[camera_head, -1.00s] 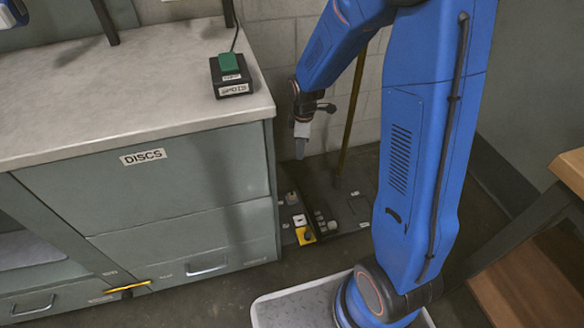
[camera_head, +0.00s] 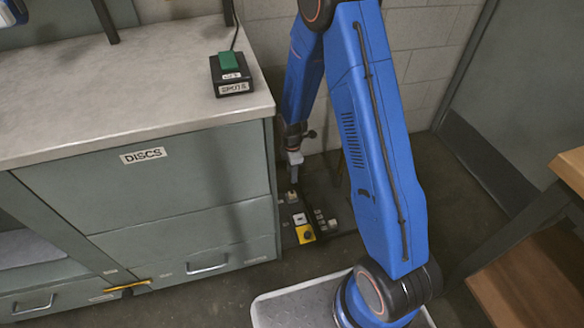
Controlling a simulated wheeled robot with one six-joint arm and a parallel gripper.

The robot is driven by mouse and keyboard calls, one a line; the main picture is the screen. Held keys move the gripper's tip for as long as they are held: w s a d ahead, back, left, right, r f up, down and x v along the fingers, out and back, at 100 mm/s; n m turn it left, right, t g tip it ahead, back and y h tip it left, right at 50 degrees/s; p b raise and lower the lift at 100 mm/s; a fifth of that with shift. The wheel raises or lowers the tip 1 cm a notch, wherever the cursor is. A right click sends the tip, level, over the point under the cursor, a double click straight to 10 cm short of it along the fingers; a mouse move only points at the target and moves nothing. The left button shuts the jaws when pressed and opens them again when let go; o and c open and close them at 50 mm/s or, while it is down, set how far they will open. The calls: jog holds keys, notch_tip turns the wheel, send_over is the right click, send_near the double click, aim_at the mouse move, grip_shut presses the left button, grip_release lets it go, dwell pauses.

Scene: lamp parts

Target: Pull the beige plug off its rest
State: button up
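A small beige piece (camera_head: 292,197), which looks like the plug, sits on a dark low panel (camera_head: 287,235) on the floor, right of the cabinet. My gripper (camera_head: 294,180) points down just above it. The gap between them is too small to judge, and I cannot tell whether they touch. The fingers are too small to tell open from shut. What the plug rests on is not clear in this view.
The panel also bears a white plate (camera_head: 300,219), a yellow plate (camera_head: 305,234) and several small grey pieces (camera_head: 322,221). The grey-green cabinet (camera_head: 185,190) stands close on the left, with a green-topped switch box (camera_head: 230,75) on its worktop. A wooden-topped table (camera_head: 570,172) is at right.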

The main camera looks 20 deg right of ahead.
aim_at(292, 192)
notch_tip(292, 192, down, 14)
jog(key=shift+r, duration=0.15)
dwell(0.5)
jog(key=shift+c, duration=0.7)
grip_shut()
jog(key=c, duration=0.6)
grip_release()
grip_shut()
jog(key=shift+r, duration=0.9)
jog(key=shift+r, duration=0.75)
jog(key=shift+r, duration=0.15)
